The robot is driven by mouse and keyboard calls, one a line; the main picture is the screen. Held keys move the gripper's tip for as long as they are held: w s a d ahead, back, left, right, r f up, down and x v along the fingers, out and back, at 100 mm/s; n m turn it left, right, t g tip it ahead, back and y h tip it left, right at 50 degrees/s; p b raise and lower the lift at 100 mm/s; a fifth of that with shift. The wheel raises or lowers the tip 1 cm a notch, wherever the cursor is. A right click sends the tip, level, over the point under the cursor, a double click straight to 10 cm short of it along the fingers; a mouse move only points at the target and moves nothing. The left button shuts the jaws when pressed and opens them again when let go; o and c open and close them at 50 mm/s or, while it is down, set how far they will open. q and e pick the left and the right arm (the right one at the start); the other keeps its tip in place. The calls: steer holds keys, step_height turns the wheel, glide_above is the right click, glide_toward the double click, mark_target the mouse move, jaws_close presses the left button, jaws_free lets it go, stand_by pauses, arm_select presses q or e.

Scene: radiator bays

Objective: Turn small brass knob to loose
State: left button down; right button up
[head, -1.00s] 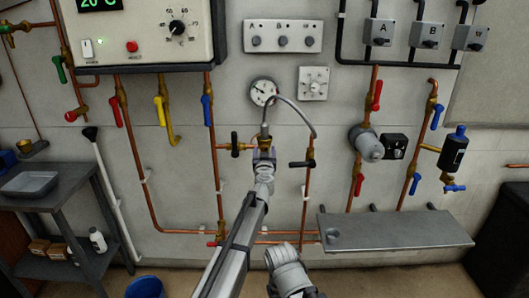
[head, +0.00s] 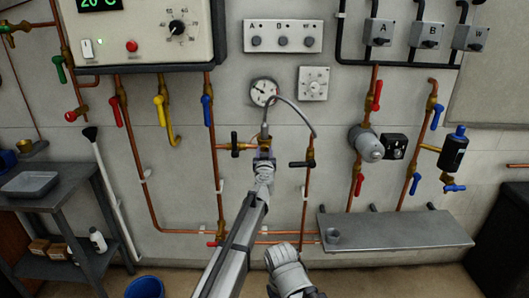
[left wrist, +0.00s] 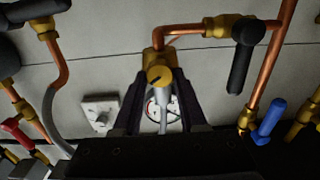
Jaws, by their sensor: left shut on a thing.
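The small brass knob (left wrist: 159,77) shows in the left wrist view between the fingertips, with a dark mark across its face. It sits at the end of a copper pipe elbow, on the brass valve (head: 264,141) below the round gauge. My left gripper (head: 264,160) reaches up to it in the head view and hides its front. In the left wrist view the two dark fingers (left wrist: 158,90) are closed on the knob from both sides.
A black-handled valve (head: 236,144) is close on the left, and a black lever (head: 301,164) on the right. A grey hose (head: 302,112) arches just above the gripper. The round gauge (head: 263,92) is above. A metal shelf (head: 400,230) juts out at lower right.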

arm_select(q)
steer(key=n, duration=0.3)
steer(key=shift+n, duration=0.4)
steer(key=n, duration=0.3)
steer(key=shift+a+n, duration=0.1)
steer(key=shift+n, duration=0.2)
steer(key=n, duration=0.3)
steer(key=shift+f+n, duration=0.1)
steer(key=shift+n, duration=0.2)
steer(key=n, duration=0.3)
steer(key=shift+a+n, duration=0.1)
steer(key=shift+n, duration=0.3)
steer(key=n, duration=0.7)
steer(key=shift+f, duration=0.15)
steer(key=n, duration=0.6)
steer(key=shift+n+b, duration=0.3)
